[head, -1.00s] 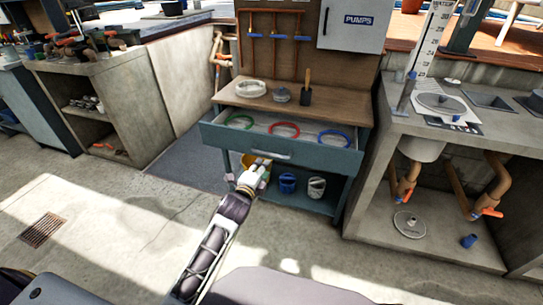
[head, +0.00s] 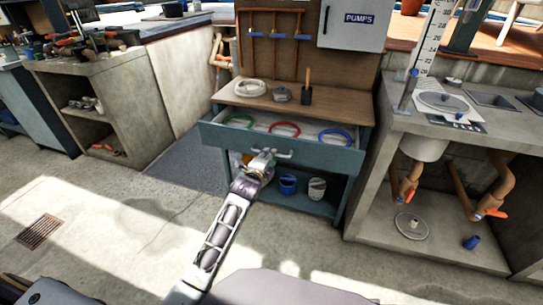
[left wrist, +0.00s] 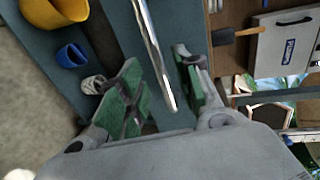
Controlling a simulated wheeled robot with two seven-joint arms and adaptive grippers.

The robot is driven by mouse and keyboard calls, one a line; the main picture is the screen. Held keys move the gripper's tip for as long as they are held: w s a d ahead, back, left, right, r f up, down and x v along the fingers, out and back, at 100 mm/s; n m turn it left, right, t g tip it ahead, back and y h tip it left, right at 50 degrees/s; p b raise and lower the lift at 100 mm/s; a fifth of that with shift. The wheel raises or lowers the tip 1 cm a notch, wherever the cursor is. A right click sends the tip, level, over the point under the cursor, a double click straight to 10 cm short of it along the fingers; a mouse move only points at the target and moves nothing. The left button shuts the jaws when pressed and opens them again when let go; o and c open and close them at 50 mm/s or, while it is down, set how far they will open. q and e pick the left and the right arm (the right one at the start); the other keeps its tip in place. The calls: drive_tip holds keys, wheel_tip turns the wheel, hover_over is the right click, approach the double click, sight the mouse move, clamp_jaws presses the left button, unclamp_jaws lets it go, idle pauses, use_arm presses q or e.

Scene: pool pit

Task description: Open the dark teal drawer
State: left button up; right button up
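The dark teal drawer (head: 328,157) stands pulled out from the workbench, and its inside shows from above. Green, red (head: 285,129) and blue rings lie in it. Its silver bar handle (head: 284,154) is on the front face. My left gripper (head: 264,156) is at the left end of the handle in the head view, covering that end. In the left wrist view the bar handle (left wrist: 155,50) runs into the gap between the green-padded fingers (left wrist: 160,90). The fingers are apart, with no clear contact on the bar. My right gripper is not in view.
A shelf below the drawer holds a blue bucket (head: 288,184), a white one and a yellow one (left wrist: 58,10). A concrete counter (head: 405,120) with pipes stands close on the right. Another concrete bench (head: 125,85) stands at the left. The floor before the drawer is clear.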

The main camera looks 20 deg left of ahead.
use_arm(q)
drive_tip(key=b+x, duration=0.1)
drive_tip(key=x, duration=0.2)
drive_tip(key=shift+w, duration=0.1)
drive_tip(key=shift+w+f, duration=0.1)
drive_tip(key=shift+w, duration=0.15)
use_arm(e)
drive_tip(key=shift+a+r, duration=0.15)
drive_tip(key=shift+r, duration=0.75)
use_arm(q)
drive_tip(key=shift+c, duration=0.3)
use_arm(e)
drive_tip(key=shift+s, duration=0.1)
use_arm(q)
clamp_jaws()
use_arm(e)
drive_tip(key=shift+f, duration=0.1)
